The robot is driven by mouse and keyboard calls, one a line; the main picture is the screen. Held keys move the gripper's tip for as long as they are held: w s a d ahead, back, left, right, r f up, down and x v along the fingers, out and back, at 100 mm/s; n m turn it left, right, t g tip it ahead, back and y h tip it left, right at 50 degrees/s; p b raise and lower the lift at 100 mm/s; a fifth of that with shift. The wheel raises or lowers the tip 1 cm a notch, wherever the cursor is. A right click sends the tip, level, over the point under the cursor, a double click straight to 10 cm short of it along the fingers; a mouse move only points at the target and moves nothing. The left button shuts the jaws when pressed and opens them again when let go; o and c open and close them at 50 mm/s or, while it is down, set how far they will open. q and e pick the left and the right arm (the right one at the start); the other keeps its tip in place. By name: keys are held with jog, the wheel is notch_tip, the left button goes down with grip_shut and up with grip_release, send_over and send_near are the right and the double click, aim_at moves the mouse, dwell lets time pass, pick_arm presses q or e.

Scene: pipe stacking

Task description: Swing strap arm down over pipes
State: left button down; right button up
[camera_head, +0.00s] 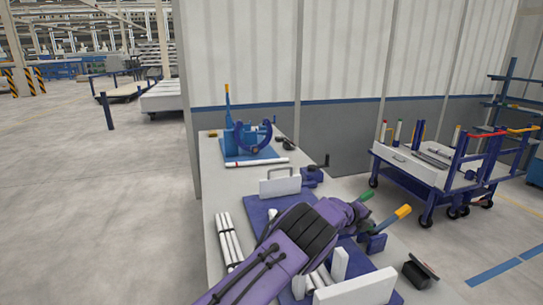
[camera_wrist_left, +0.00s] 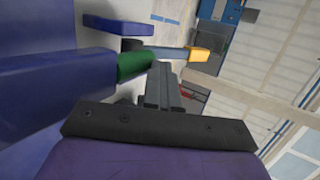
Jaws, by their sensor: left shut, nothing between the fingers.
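My left gripper (camera_wrist_left: 163,82) is shut and empty, its fingers beside the green grip (camera_wrist_left: 132,64) of a dark blue strap arm (camera_wrist_left: 62,86); I cannot tell whether they touch. In the head view the green grip (camera_head: 367,196) shows just past my wrist, with the rest of the strap arm mostly hidden. A second handle with a yellow end (camera_head: 403,211) stands to its right, and its yellow end (camera_wrist_left: 198,53) also shows in the wrist view. White pipes (camera_head: 322,279) lie partly hidden under my forearm on the blue fixture base (camera_head: 258,208). My right gripper is out of view.
Loose white pipes (camera_head: 228,240) lie on the bench (camera_head: 213,187) left of the fixture. White blocks (camera_head: 280,186) stand around the fixture. A blue bending tool (camera_head: 248,138) is at the far end. A cart (camera_head: 425,165) stands across the aisle on the right.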

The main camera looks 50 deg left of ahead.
pick_arm(q)
jog(key=shift+s+f, duration=0.2)
jog(key=shift+f, duration=0.3)
jog(key=shift+d+f, duration=0.15)
notch_tip(320, 180, up, 15)
jog(key=s+d+p, duration=0.1)
jog(key=d+p, duration=0.1)
jog(key=shift+f, duration=0.1)
dwell(0.4)
